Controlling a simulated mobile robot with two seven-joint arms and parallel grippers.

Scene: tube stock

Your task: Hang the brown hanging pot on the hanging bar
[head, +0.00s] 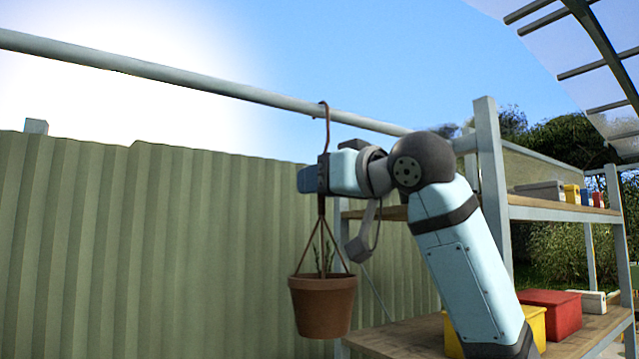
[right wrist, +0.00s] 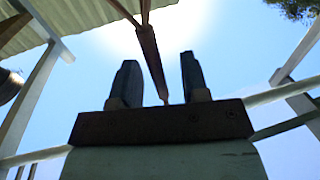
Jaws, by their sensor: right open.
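The brown hanging pot (head: 322,306) hangs upright below the hanging bar (head: 230,91) in the head view. Its brown hook (head: 326,112) curves over the top of the bar, and its straight stem drops past my right gripper (head: 308,179). Thin cords spread from the stem to the pot's rim. In the right wrist view the stem (right wrist: 150,52) passes between the two dark fingers of my right gripper (right wrist: 158,62), with gaps on both sides. The right gripper is open around the stem. My left gripper is not in view.
A shelf rack (head: 490,160) stands to the right, behind my right arm. Its lower shelf holds a red bin (head: 552,312) and a yellow bin (head: 535,325). Small boxes sit on the upper shelf (head: 540,210). A green corrugated fence (head: 130,240) runs behind the pot.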

